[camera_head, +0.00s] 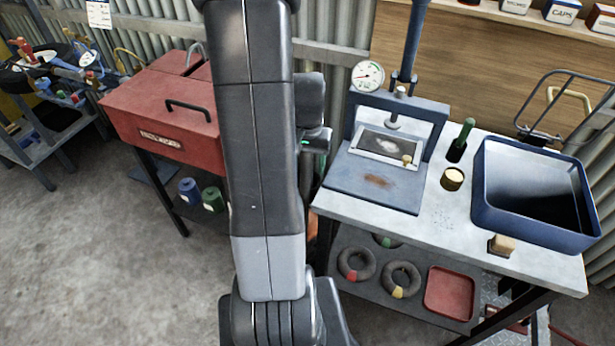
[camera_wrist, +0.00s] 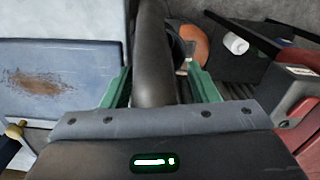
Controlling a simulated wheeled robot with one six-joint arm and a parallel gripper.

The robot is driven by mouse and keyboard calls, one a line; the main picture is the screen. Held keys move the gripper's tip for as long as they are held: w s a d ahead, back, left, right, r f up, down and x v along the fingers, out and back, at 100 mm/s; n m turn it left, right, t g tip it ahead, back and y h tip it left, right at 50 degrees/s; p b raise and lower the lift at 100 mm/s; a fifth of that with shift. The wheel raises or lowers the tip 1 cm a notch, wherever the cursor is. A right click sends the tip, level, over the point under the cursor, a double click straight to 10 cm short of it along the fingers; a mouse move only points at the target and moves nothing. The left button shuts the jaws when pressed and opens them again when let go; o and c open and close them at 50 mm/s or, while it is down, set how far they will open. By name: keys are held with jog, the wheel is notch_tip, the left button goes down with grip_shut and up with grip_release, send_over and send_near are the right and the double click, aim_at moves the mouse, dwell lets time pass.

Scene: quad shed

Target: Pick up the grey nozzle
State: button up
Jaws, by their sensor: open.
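In the wrist view a dark grey tube (camera_wrist: 152,45), which looks like the grey nozzle, runs from the top edge down between my fingers. My gripper (camera_wrist: 163,88) is open, with one green finger on each side of the tube. I cannot tell whether either finger touches it. The tube's lower end is hidden behind the gripper body, and its upper end is cut off by the frame. In the head view my arm hides the nozzle and the fingers; only part of my wrist shows beside the press.
The workbench (camera_head: 440,225) bears a blue press (camera_head: 375,190) with a gauge, a blue tray (camera_head: 535,235) and small items. A red toolbox (camera_head: 165,100) stands left of my arm. Rings and a red tray (camera_head: 450,293) lie on the lower shelf. The floor at front left is clear.

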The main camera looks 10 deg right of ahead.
jog(key=c, duration=1.1)
jog(key=shift+o, duration=0.2)
